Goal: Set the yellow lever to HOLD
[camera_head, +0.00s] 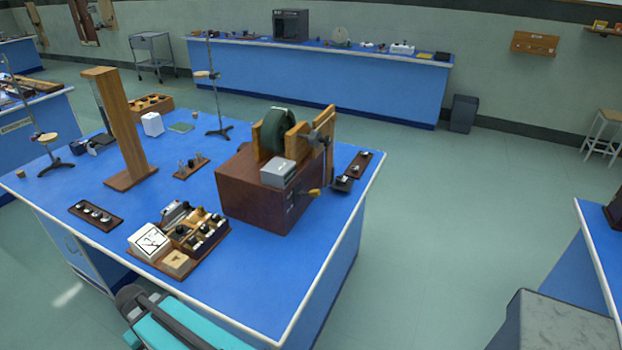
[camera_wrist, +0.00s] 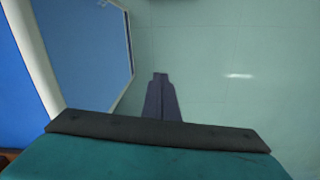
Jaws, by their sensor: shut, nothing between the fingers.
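The yellow lever (camera_head: 314,192) is small in the head view. It sticks out low on the right side of a dark red-brown wooden box (camera_head: 250,200) that carries a green wheel (camera_head: 276,130) between wooden posts. The lever's HOLD mark is too small to read. My gripper (camera_wrist: 160,76) shows in the wrist view as two dark fingers pressed together, with nothing between them. It points down over the floor beside a blue bench and is well apart from the lever. The lever is not in the wrist view.
The blue bench (camera_head: 250,290) holds the box, a tall wooden post (camera_head: 118,125), a board with meter and knobs (camera_head: 150,243), and a metal stand (camera_head: 215,100). Open floor (camera_head: 430,230) lies right of the bench. A grey block (camera_head: 550,325) is at lower right.

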